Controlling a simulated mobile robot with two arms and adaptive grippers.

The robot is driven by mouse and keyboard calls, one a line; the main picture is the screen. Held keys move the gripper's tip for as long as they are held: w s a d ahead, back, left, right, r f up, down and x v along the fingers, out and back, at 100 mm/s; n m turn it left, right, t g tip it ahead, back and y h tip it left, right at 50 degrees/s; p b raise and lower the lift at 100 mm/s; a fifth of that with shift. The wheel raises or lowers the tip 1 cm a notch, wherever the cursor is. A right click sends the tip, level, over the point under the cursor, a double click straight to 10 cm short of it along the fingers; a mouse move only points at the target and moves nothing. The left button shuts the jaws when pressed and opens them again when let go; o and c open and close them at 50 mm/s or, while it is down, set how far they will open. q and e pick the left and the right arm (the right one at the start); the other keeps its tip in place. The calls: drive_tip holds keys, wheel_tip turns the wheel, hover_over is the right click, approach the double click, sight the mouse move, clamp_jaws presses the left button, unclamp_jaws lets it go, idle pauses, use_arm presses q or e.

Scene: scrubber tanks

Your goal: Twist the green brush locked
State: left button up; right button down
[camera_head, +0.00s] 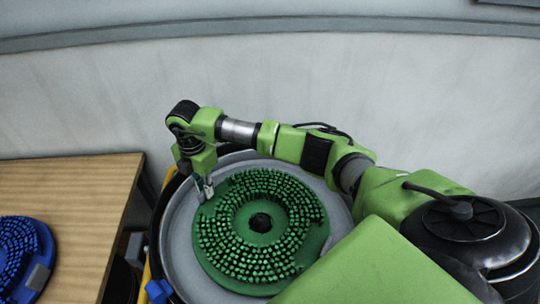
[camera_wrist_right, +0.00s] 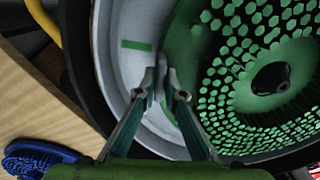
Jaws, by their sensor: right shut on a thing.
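The green brush (camera_head: 262,266) is a round disc with rings of green bristles and a dark hub at its centre. It lies bristles up in the round grey tank base. In the right wrist view the green brush (camera_wrist_right: 215,105) fills the right side. My right gripper (camera_head: 206,193) reaches down at the brush's upper left edge. In the right wrist view my right gripper (camera_wrist_right: 161,82) has its fingertips closed on a small grey tab (camera_wrist_right: 161,84) at the brush rim. A green mark (camera_wrist_right: 136,45) shows on the grey ring, apart from the tab. My left gripper is out of view.
A wooden table (camera_head: 75,190) stands at the left with a blue brush (camera_head: 18,255) on it. The grey tank ring (camera_head: 181,240) surrounds the green brush. A blue part (camera_head: 158,291) sits at the ring's lower left. A pale wall runs behind.

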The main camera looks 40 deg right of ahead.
drive_tip(key=shift+w+d, duration=0.1)
idle(0.4)
drive_tip(key=shift+w+d+m, duration=0.15)
drive_tip(key=shift+d+m, duration=0.25)
drive_tip(key=shift+d, duration=0.05)
drive_tip(key=c, duration=2)
unclamp_jaws()
drive_tip(key=shift+c, duration=0.2)
drive_tip(key=shift+f, duration=0.1)
wheel_tip(320, 180, up, 12)
drive_tip(key=shift+a, duration=0.1)
